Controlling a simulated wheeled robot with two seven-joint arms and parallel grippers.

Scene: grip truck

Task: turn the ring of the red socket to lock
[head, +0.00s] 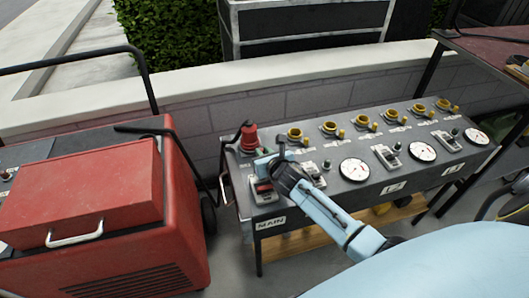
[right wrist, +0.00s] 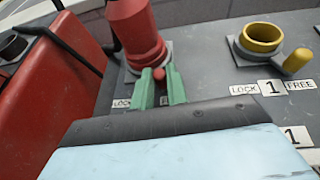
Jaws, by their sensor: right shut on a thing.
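The red socket (head: 249,138) is at the left end of the dark panel, with a black cable at its top. It also shows in the right wrist view (right wrist: 135,35), upright on a grey plate. Its ring has a small red knob (right wrist: 158,74) pointing toward my gripper. My right gripper (right wrist: 160,88) is shut on this knob, one green finger on each side. In the head view, my right gripper (head: 261,153) is just below the socket. A LOCK label (right wrist: 121,103) is left of the knob; the label right of it is mostly hidden. My left gripper is not in view.
A row of yellow sockets (head: 330,127) runs to the right on the panel (head: 318,150), with white dials (head: 354,169) and switches in front. The nearest yellow socket (right wrist: 261,40) has LOCK and FREE labels. A red cabinet (head: 100,195) stands close on the left.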

